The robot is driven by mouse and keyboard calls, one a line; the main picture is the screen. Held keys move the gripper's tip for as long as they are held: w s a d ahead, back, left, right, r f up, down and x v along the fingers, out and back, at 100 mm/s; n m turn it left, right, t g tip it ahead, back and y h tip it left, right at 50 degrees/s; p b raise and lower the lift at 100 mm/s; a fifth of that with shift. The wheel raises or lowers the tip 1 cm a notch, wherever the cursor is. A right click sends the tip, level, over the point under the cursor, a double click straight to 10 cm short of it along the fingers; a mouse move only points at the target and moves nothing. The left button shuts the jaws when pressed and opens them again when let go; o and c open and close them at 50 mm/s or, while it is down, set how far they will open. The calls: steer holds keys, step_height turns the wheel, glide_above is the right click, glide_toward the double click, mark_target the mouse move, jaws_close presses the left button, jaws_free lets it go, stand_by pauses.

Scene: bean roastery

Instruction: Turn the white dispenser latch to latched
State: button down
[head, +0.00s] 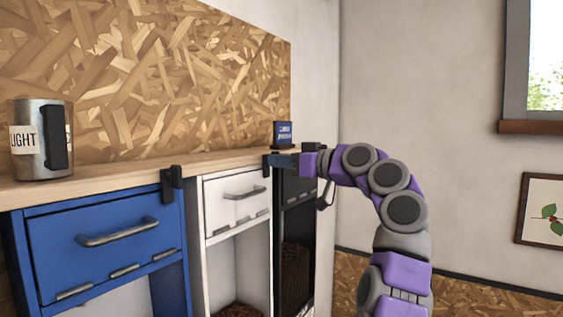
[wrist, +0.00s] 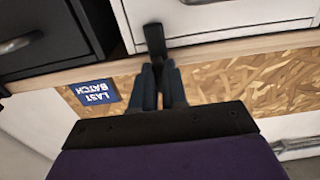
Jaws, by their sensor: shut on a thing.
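The white dispenser (head: 234,196) stands in the middle of the row under the wooden counter, with a grey handle on its front. Its small black latch (wrist: 154,40) shows in the wrist view at the corner of the white front, beside the black dispenser. My gripper (wrist: 160,68) is shut on this latch, with a finger on each side of it. In the head view my gripper (head: 272,160) is at the upper right corner of the white dispenser and hides most of the latch. I cannot tell from these views how far the latch is turned.
The blue dispenser (head: 105,235) with its own black latch (head: 172,186) is at the left. The black dispenser (head: 298,188) is just right of the white one.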

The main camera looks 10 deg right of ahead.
stand_by(0.4)
steer(key=c, duration=1.6)
jaws_free()
steer(key=o, duration=0.4)
steer(key=shift+w+d, duration=0.1)
steer(key=shift+w, duration=0.15)
steer(key=shift+o, duration=0.2)
steer(key=shift+s, duration=0.15)
steer(key=b+v, duration=0.3)
steer(key=v, duration=1.4)
steer(key=shift+d, duration=0.3)
steer(key=shift+s+a, duration=0.1)
steer(key=shift+a, duration=0.05)
